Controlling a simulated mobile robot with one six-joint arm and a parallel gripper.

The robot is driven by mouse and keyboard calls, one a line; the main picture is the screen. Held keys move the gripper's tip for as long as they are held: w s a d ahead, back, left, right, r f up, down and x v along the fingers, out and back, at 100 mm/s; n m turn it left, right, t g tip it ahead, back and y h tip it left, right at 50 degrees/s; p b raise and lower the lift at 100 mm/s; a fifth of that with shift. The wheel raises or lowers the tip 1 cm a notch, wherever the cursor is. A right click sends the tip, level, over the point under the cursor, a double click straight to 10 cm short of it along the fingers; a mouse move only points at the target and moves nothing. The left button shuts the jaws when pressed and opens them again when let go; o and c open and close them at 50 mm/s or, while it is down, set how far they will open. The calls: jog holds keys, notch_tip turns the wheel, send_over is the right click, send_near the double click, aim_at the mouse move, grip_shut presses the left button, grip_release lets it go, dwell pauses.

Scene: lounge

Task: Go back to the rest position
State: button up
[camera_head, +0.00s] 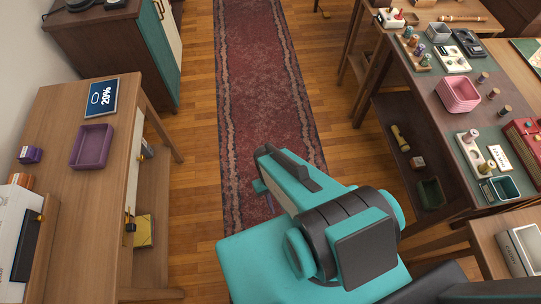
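My teal and black arm (345,235) fills the lower middle of the head view. It looks folded close to my body, above the floor between the tables. My gripper's fingers do not show; they seem hidden behind or below the arm links, so I cannot see whether it holds anything.
A wooden table on the left holds a purple tray (92,146) and a "20%" sign (101,98). Tables on the right hold a pink basket (458,95), a red box (524,146) and several small items. A red runner (262,70) lies on clear floor ahead.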

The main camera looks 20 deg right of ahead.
notch_tip(320, 180, down, 2)
jog(key=shift+s+f+b, duration=0.1)
jog(key=shift+f+b, duration=0.1)
jog(key=shift+b, duration=1.05)
